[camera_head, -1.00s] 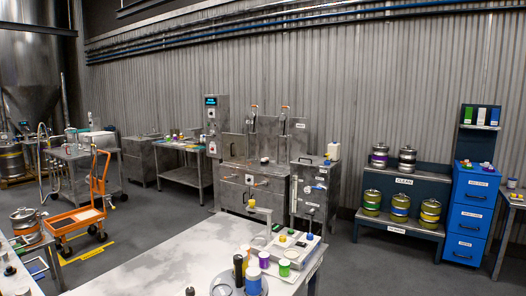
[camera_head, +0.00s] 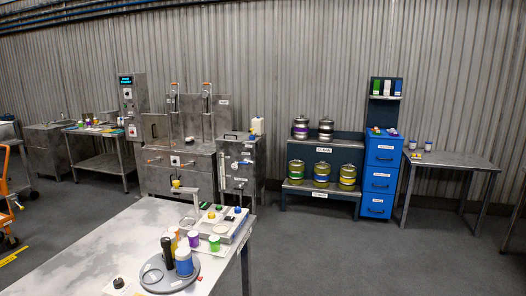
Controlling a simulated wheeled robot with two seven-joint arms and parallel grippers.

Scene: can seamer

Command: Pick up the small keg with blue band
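Several small kegs stand on a two-level dark rack (camera_head: 340,149) against the back wall. On the lower level are three greenish-gold kegs. The middle keg (camera_head: 321,174) seems to have a blue band, though at this size I cannot be sure. The left keg (camera_head: 296,171) has a green-looking band and the right keg (camera_head: 347,177) a yellow one. Neither of my grippers is in view.
A white-topped table (camera_head: 90,245) with a grey round tray (camera_head: 152,278) of bottles fills the lower left. A metal seaming machine (camera_head: 180,165) stands behind it. A blue drawer cabinet (camera_head: 379,180) and steel table (camera_head: 455,161) stand right of the rack. The floor before the rack is clear.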

